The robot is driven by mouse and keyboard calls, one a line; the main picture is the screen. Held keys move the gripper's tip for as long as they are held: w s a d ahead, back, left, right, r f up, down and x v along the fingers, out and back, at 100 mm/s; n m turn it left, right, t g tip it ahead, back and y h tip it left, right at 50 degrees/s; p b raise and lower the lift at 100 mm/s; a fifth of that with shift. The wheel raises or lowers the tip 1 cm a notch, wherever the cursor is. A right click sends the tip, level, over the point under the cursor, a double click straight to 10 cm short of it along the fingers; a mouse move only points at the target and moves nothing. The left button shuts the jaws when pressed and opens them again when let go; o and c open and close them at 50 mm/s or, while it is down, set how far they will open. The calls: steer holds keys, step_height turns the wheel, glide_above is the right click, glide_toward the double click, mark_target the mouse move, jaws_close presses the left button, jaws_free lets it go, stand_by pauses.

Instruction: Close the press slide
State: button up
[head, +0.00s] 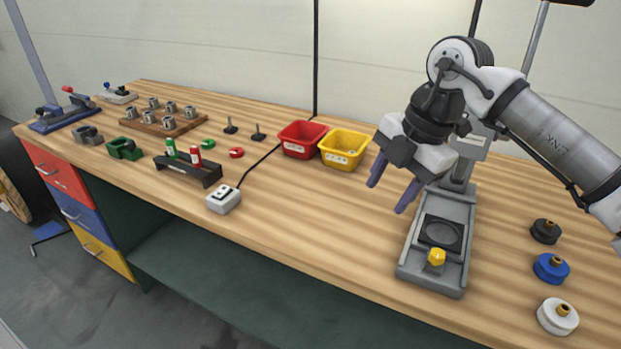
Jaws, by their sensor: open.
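The press (413,266) is a grey unit with a long flat base on the right part of the wooden bench. Its slide (441,233) is a dark plate with a round recess, set in the base. A yellow knob (436,257) stands at the slide's near end, towards the bench's front edge. The press column rises at the back of the base, partly hidden by my gripper. My gripper (390,190) is open and empty, its two purple fingers pointing down, above and to the left of the slide, apart from the knob.
A yellow bin (343,149) and a red bin (302,139) stand left of my gripper. Black, blue (551,268) and white round parts lie right of the press. A white switch box (223,199) with a cable sits left. The bench between box and press is clear.

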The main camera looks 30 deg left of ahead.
steer(key=s+a+r+n+g+y, duration=0.1)
steer(key=s+a+n, duration=0.4)
steer(key=a, duration=0.6)
steer(key=shift+s+r+g+y, duration=0.25)
steer(key=shift+s+g+y, duration=0.5)
steer(key=shift+y, duration=0.45)
